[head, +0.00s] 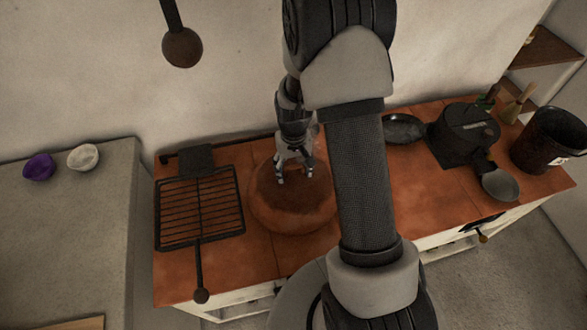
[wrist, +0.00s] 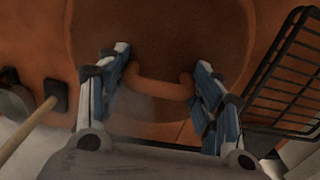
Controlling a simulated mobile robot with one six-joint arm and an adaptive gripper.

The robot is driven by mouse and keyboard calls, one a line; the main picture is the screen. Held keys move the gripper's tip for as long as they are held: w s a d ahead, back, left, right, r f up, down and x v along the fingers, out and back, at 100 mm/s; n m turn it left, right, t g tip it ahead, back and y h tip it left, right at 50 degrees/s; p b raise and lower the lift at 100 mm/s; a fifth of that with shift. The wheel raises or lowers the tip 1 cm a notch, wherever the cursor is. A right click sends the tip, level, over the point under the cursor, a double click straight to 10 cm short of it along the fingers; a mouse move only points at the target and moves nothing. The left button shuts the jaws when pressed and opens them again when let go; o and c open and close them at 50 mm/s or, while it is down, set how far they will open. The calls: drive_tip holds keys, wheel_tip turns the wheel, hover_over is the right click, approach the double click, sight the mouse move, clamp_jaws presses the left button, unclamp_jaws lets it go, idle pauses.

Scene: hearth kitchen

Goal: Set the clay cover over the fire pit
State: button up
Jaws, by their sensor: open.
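The clay cover (head: 292,212) is a round, thick, orange-brown disc on the tiled counter, to the right of the grill rack. In the wrist view the cover (wrist: 160,28) fills the upper middle, and its curved clay handle (wrist: 160,88) shows. My gripper (head: 295,180) is above the cover with its fingers pointing down. The fingers (wrist: 162,62) are open, one near each end of the handle. I cannot tell whether they touch it. No fire pit opening shows; whether it lies under the cover or behind my arm cannot be told.
A black grill rack (head: 199,208) with a long handle lies left of the cover. A pan (head: 402,128), a black stove-like box (head: 466,135) and a dark bucket (head: 548,140) stand right. A ladle-like tool (head: 181,47) hangs at the wall. Free tile (head: 235,268) lies in front.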

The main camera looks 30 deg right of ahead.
drive_tip(key=s+a+r+t+p, duration=0.1)
drive_tip(key=s+a+r, duration=0.15)
drive_tip(key=r, duration=0.65)
drive_tip(key=s+a+r+n+p, duration=0.1)
drive_tip(key=s+r, duration=0.2)
drive_tip(key=r, duration=0.6)
drive_tip(key=s+a+r+t+p, duration=0.1)
drive_tip(key=s+a+r, duration=0.1)
drive_tip(key=r, duration=0.7)
drive_tip(key=s+a+r+t, duration=0.1)
drive_tip(key=s+a+r, duration=0.1)
drive_tip(key=s, duration=0.5)
drive_tip(key=s+a+r+n+t, duration=0.1)
drive_tip(key=s+a+r, duration=0.1)
drive_tip(key=s+r, duration=0.2)
drive_tip(key=s, duration=0.3)
drive_tip(key=shift+s+r+t, duration=0.15)
drive_tip(key=shift+r+t, duration=0.15)
drive_tip(key=shift+t, duration=0.1)
